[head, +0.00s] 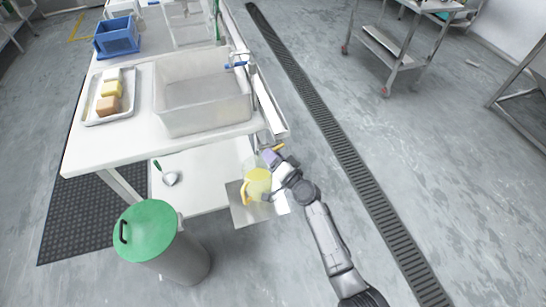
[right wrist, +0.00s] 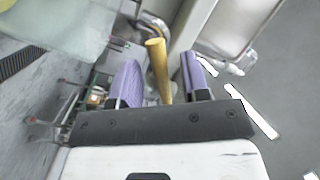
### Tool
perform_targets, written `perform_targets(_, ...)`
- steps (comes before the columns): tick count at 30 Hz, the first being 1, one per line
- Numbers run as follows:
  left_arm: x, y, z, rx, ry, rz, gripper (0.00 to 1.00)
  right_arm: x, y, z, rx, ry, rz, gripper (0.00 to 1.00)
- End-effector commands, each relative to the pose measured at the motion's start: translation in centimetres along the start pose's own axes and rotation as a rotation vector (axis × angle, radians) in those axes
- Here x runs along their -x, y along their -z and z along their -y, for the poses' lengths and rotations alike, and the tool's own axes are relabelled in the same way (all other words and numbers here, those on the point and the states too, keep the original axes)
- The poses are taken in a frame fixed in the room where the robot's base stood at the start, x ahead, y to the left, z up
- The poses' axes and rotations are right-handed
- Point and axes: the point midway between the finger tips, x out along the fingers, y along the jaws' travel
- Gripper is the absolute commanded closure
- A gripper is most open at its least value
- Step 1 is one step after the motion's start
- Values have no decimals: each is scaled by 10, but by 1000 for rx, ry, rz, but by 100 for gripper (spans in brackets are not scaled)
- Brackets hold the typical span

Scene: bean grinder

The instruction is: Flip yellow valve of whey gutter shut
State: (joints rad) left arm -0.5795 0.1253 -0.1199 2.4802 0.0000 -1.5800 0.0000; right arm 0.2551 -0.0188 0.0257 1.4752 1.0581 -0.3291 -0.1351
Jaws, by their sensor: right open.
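The whey gutter (head: 268,104) is a pale channel along the right edge of the white table. The yellow valve handle (head: 278,148) sticks out at its near end, beside the fingertips of my right gripper (head: 271,159). In the right wrist view the yellow handle (right wrist: 157,68) shows as an upright bar between the two purple fingers of my right gripper (right wrist: 162,76). The fingers are open, with gaps on both sides of the bar. Whether they touch it cannot be told. My left gripper is not in view.
A clear pitcher with yellow content (head: 257,184) stands on a lower metal plate (head: 240,213) just below my gripper. A large translucent tub (head: 203,103) and a cheese tray (head: 90,112) are on the table. A green-lidded bin (head: 150,229) stands at front left.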

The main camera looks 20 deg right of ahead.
Motion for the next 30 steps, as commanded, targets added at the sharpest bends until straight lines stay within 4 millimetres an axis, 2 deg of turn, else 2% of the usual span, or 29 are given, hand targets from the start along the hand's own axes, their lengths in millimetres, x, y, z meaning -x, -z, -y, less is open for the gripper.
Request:
perform_targets(6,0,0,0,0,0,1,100,0,0,0,0,0,0,60)
perform_targets(19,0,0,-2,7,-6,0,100,0,0,0,0,0,0,100)
perform_targets(30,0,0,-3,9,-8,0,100,0,0,0,-3,1,0,100)
